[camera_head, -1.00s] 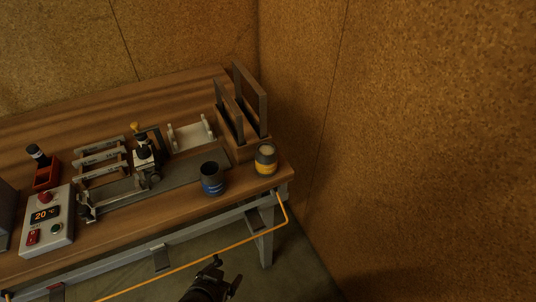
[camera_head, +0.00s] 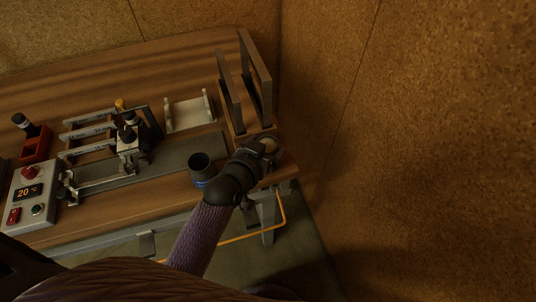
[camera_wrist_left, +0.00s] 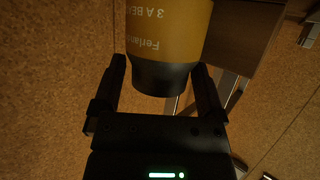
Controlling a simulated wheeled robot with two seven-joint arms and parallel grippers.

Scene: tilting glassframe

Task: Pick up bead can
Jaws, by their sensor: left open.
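The bead can is yellow with a dark bottom band; in the left wrist view the can (camera_wrist_left: 166,35) shows printed letters upside down. In the head view only a little of the can (camera_head: 269,146) shows at the table's right front corner, as my gripper covers the rest. My left gripper (camera_head: 266,147) is open around the can; in the wrist view the gripper (camera_wrist_left: 160,78) has one finger on each side of the can's dark end. I cannot tell whether the fingers touch it. My right gripper is not in view.
A dark can with a blue band (camera_head: 203,168) stands just left of my left wrist. A wooden rack with upright frames (camera_head: 258,78) rises behind the bead can. A metal jig (camera_head: 128,148) and a control box (camera_head: 28,197) are further left. Cork walls close off the right.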

